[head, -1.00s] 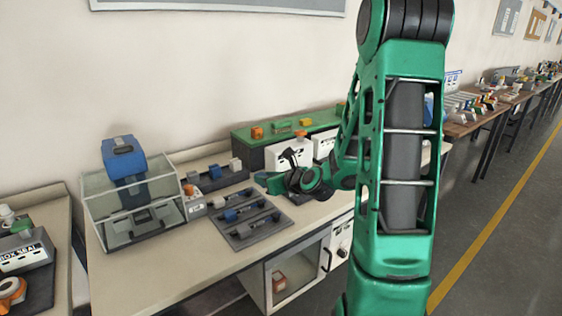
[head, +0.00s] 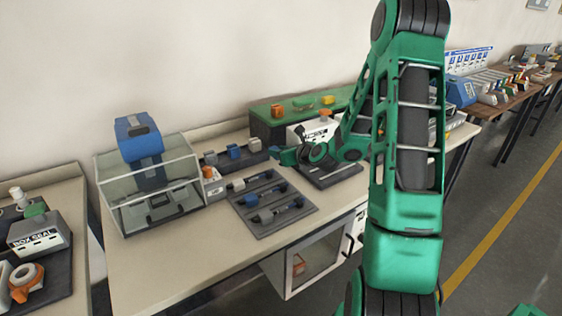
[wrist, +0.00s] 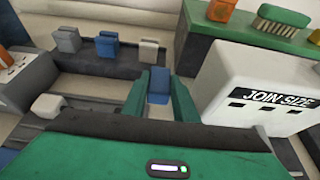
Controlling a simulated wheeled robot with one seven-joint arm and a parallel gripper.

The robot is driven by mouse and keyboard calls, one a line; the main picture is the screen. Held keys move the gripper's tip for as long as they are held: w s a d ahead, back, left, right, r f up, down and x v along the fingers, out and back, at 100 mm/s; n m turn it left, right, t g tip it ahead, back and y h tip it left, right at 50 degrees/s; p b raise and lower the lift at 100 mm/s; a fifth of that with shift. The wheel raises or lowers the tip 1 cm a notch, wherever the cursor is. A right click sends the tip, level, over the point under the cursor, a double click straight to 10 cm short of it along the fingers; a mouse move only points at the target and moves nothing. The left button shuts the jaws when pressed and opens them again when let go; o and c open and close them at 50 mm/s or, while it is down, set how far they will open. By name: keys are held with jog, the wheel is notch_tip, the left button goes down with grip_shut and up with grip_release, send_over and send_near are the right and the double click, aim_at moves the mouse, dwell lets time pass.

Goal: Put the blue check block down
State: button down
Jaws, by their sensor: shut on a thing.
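My gripper (wrist: 158,98) is shut on the blue check block (wrist: 158,86), which shows between its two green fingers in the wrist view. The rack holds a grey block (wrist: 66,39), another blue block (wrist: 107,46) and a white block (wrist: 148,50) in a row. They also show in the head view. Whether the held block touches anything below is hidden.
A white JOIN SIZE box (wrist: 252,85) stands close to the right of my gripper. A dark tray (head: 245,219) with several handled pieces lies in front of the rack. A clear-walled machine (head: 120,194) stands left, a green-topped shelf (head: 283,107) behind.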

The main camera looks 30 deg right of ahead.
aim_at(279, 168)
jog(key=shift+w+d+f, duration=0.6)
jog(key=shift+w+f, duration=0.15)
jog(key=shift+w, duration=0.2)
jog(key=shift+f, duration=1.95)
jog(key=shift+f, duration=0.1)
jog(key=c, duration=1.7)
grip_release()
